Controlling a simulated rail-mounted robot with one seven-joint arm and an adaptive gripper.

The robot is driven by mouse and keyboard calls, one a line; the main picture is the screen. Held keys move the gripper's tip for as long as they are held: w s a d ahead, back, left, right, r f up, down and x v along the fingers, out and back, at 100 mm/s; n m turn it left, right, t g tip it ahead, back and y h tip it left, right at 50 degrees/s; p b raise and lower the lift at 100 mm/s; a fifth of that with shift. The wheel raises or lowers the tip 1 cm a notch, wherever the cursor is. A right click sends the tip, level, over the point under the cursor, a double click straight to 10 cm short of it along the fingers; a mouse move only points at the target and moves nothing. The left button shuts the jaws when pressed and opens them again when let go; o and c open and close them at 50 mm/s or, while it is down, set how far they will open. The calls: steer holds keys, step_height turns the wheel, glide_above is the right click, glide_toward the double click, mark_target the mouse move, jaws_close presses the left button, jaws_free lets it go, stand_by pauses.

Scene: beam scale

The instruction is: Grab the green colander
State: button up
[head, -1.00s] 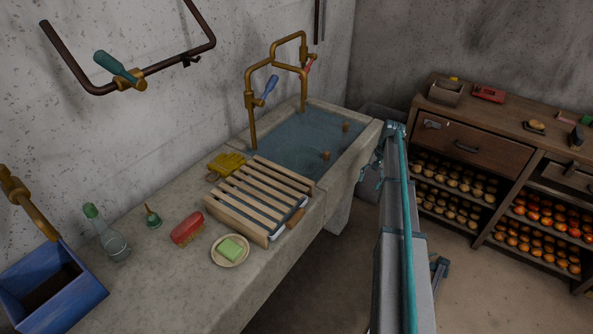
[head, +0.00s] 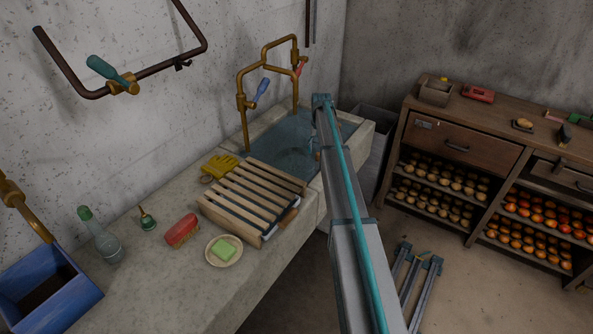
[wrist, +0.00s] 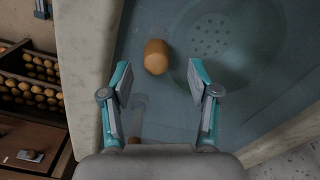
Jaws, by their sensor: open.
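A round shape with a cluster of small holes (wrist: 210,38) lies in the water of the sink, ahead and right of my gripper in the wrist view. It looks blue-grey through the water and matches a colander's bottom, but its green colour is not clear. A faint round outline (head: 293,158) shows in the sink in the head view. My gripper (wrist: 160,80) is open and empty over the sink, its fingers wide apart. In the head view my arm hides the gripper.
A brown lump (wrist: 156,57) sits in the water just ahead of the fingers. The sink rim (wrist: 85,60) runs along the left. A slatted wooden rack (head: 252,205), yellow gloves (head: 219,167) and brass taps (head: 243,105) border the sink. A shelf unit (head: 460,145) stands right.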

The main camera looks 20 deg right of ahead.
mark_target(319, 161)
steer(key=shift+d+f+p, duration=0.15)
steer(key=shift+f+p, duration=1.35)
steer(key=shift+f, duration=2.05)
jaws_close()
